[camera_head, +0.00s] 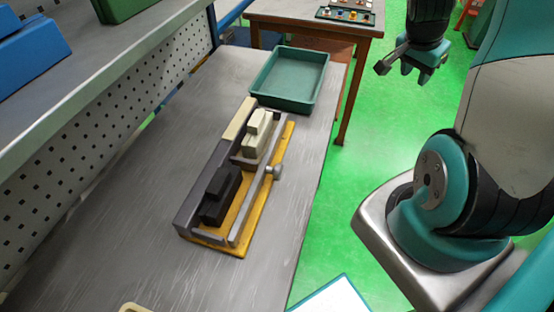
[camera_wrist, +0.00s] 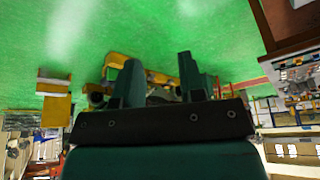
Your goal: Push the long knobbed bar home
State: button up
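The long knobbed bar (camera_head: 250,202) is a slim grey metal bar with a round knob (camera_head: 275,171) on its right side. It lies lengthwise along the right side of a fixture with a yellow base plate (camera_head: 240,239) on the workbench. A black block (camera_head: 219,192) and a cream block (camera_head: 257,133) sit left of the bar, against a long grey and cream wall. I cannot tell whether the bar touches the blocks. My gripper (camera_head: 407,68) hangs over the green floor, right of the bench and well away from the bar. In the wrist view its fingers (camera_wrist: 160,82) are apart and empty.
A green tray (camera_head: 313,104) stands behind the fixture on the bench (camera_head: 130,228). A perforated panel and shelf (camera_head: 130,62) rise along the left. A brown table (camera_head: 335,30) with small parts is at the back. The bench front is mostly clear.

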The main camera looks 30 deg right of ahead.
jog(key=w+a+n, duration=0.1)
jog(key=a, duration=0.1)
jog(key=w+a+r+n+t+y, duration=0.1)
jog(key=a, duration=0.2)
jog(key=w+a+r+n, duration=0.1)
jog(key=a, duration=0.2)
jog(key=shift+w+n+y, duration=0.3)
jog(key=shift+w, duration=0.05)
grip_shut()
jog(key=a+r+n+t+y, duration=0.1)
jog(key=a+r+n+y, duration=0.25)
jog(key=a+n, duration=0.85)
jog(key=s+a+r+n+y, duration=0.1)
jog(key=s+a+n, duration=0.1)
jog(key=s+a, duration=0.2)
jog(key=s+a+r+n+g+y, duration=0.1)
jog(key=s+a+r+n, duration=0.1)
jog(key=a, duration=0.8)
jog(key=s+a+r+n+g+y, duration=0.1)
jog(key=s+a+r+n, duration=0.1)
jog(key=s+a+n, duration=0.2)
jog(key=s+a, duration=0.2)
jog(key=a, duration=0.1)
jog(key=shift+s, duration=0.25)
jog(key=shift+y, duration=0.25)
